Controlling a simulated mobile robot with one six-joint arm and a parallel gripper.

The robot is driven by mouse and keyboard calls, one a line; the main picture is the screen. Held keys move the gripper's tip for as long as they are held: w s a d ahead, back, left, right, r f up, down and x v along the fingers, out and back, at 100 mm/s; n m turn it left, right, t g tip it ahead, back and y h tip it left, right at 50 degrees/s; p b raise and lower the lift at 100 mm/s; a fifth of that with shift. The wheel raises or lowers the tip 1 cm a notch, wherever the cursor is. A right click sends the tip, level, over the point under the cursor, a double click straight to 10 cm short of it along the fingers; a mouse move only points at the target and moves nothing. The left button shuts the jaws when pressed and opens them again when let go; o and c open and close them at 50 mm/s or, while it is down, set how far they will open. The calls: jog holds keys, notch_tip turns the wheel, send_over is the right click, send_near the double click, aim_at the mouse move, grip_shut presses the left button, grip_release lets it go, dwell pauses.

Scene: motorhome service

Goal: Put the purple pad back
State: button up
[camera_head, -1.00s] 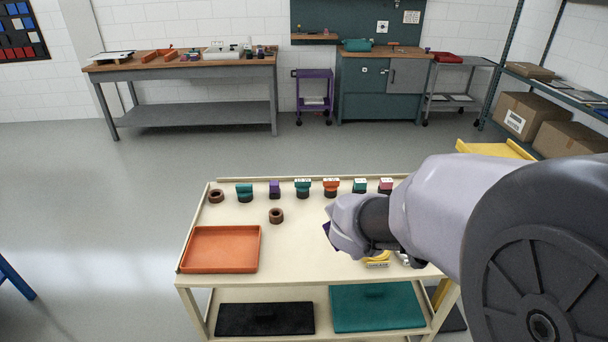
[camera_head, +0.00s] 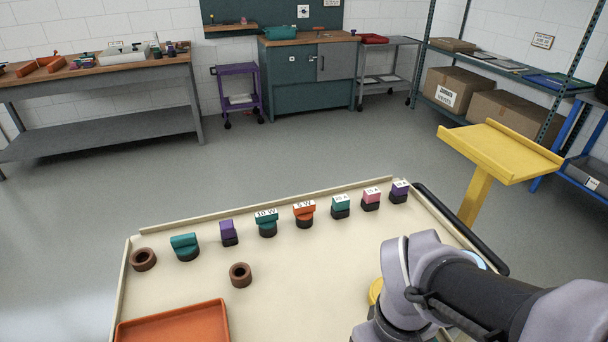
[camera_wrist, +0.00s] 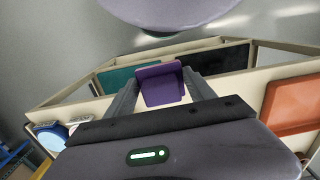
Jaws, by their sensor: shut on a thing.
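A purple pad (camera_wrist: 162,88) is between the two fingers of my gripper (camera_wrist: 163,96) in the wrist view, and the gripper is shut on it. The pad has a raised purple strip along its upper edge. In the head view my wrist hangs over the right part of a cream cart (camera_head: 180,277); the gripper's fingers and the pad are hidden there.
Several small labelled pieces (camera_head: 266,222) stand along the cart's back edge. Two brown rings, one of them near the middle (camera_head: 240,275), and an orange tray (camera_head: 175,325) are on the top. A yellow stand (camera_head: 500,150) is right of the cart. Open floor lies behind it.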

jog(key=w+a+p, duration=0.2)
jog(key=p, duration=0.3)
jog(key=w+a+r+p, duration=0.1)
jog(key=w+p, duration=0.1)
jog(key=p, duration=0.3)
jog(key=shift+a, duration=0.4)
jog(key=w+a+f+b, duration=0.1)
jog(key=w+f+b, duration=0.1)
jog(key=b, duration=0.1)
jog(key=shift+w+a+f, duration=0.1)
jog(key=shift+w+a, duration=0.2)
jog(key=shift+a, duration=0.1)
jog(key=b, duration=0.2)
send_over(312, 321)
jog(key=shift+s+d+f, duration=0.1)
jog(key=shift+d+f, duration=0.05)
jog(key=shift+f, duration=0.2)
notch_tip(312, 321, down, 3)
jog(key=shift+f+b, duration=0.1)
jog(key=shift+b, duration=0.85)
jog(key=shift+f, duration=0.2)
jog(key=shift+c, duration=0.7)
jog(key=o, duration=1.5)
jog(key=shift+c, duration=0.2)
jog(key=shift+r, duration=0.1)
